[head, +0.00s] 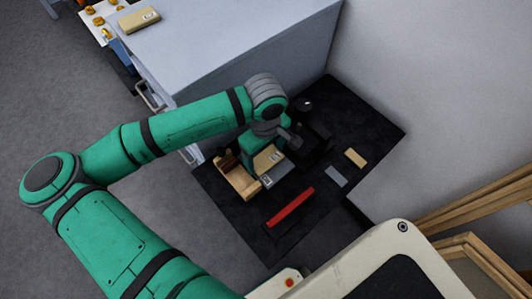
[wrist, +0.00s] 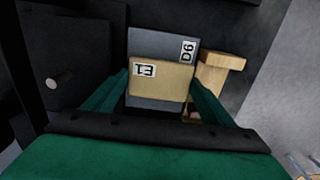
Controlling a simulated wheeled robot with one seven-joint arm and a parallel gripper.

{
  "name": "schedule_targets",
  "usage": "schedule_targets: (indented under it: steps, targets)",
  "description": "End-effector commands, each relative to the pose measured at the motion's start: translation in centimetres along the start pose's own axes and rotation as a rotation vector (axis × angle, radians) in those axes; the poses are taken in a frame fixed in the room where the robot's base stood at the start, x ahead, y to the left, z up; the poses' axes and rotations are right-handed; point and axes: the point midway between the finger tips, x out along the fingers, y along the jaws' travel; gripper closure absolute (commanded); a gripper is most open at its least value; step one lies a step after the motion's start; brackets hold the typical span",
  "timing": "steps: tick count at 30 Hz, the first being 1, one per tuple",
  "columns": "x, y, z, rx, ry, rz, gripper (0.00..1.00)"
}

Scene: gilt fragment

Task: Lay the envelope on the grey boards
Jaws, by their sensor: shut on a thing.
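The tan envelope (wrist: 165,82), with a white label, is between the green fingers of my gripper (wrist: 160,80) in the wrist view. My gripper is shut on it. The grey boards (wrist: 155,45), labelled D6, show behind and beyond the envelope, which covers part of them. In the head view the envelope (head: 266,159) and the grey boards (head: 281,172) lie close together below my gripper (head: 262,152), which partly hides the envelope. I cannot tell whether the envelope touches the boards.
A pale wooden piece (head: 238,180) stands close beside the boards. A red bar (head: 290,207), a small grey block (head: 336,176) and a small tan block (head: 355,157) lie on the black surface (head: 240,222). A grey cabinet (head: 230,45) bearing another tan item (head: 139,20) stands behind.

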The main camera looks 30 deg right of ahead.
Motion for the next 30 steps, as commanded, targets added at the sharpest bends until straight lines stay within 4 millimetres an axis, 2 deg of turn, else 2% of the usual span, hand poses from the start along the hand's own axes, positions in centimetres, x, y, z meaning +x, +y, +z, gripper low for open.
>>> schedule_targets:
  steps: [5, 6, 19, 23, 30]
  targets:
    - [0.4, 0.1, 0.1, 0.002, 0.000, 0.001, 0.47]
    - [0.4, 0.1, 0.1, 0.003, 0.001, 0.001, 0.16]
    - [-0.1, 0.1, 0.1, 0.005, 0.001, -0.001, 0.15]
    - [-1.9, 0.2, 0.1, 0.005, 0.001, 0.001, 0.15]
    - [-6.9, 0.2, 0.1, 0.006, 0.001, 0.002, 0.15]
